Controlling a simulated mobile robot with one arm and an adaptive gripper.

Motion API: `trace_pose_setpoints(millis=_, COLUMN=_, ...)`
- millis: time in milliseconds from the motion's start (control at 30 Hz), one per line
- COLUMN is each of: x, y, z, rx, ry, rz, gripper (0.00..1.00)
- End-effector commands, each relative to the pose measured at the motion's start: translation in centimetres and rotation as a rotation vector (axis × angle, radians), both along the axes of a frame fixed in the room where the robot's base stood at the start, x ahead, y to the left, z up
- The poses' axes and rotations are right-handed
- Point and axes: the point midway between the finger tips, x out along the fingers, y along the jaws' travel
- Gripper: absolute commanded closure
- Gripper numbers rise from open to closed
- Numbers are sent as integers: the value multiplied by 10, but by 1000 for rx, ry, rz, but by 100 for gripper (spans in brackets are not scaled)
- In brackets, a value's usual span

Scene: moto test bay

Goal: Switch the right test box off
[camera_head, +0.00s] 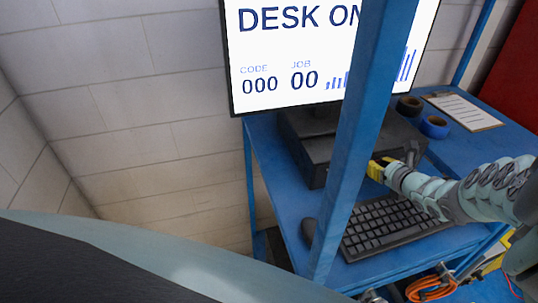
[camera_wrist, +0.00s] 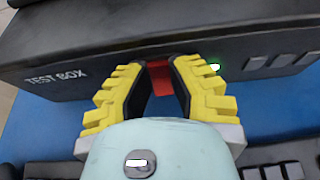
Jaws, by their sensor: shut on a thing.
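One black test box (camera_head: 318,150) stands on the blue desk under the monitor. In the wrist view its front face (camera_wrist: 115,68) carries the words "TEST BOX", a lit green lamp (camera_wrist: 214,67) and a red switch (camera_wrist: 160,73). My gripper (camera_wrist: 161,66), with yellow ridged fingers, is at the front face, its fingertips on either side of the red switch and shut on it. The fingers partly hide the switch, so its position cannot be told. In the head view my gripper (camera_head: 377,168) reaches the box's front from the right.
A blue desk post (camera_head: 362,120) crosses the head view in front of the box. A monitor (camera_head: 285,50) shows "DESK ON", partly hidden. A keyboard (camera_head: 388,226) and mouse (camera_head: 308,231) lie before the box. Tape rolls (camera_head: 435,126) and a clipboard (camera_head: 463,111) lie at right.

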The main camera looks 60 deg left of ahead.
Motion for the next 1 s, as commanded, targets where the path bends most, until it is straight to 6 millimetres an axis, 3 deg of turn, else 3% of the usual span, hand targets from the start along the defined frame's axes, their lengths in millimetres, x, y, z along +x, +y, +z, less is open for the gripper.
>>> trace_pose_setpoints(millis=333, x=1, y=0, z=-1, rx=-2, ry=0, rz=-3, gripper=100)
trace_pose_setpoints(millis=367, x=1, y=0, z=-1, rx=-2, ry=0, rz=-3, gripper=76)
trace_pose_setpoints(millis=633, x=0, y=0, z=0, rx=-1, ry=0, rz=-1, gripper=48)
trace_pose_setpoints(millis=1000, x=1, y=-3, z=1, rx=1, ry=2, rz=-4, gripper=47)
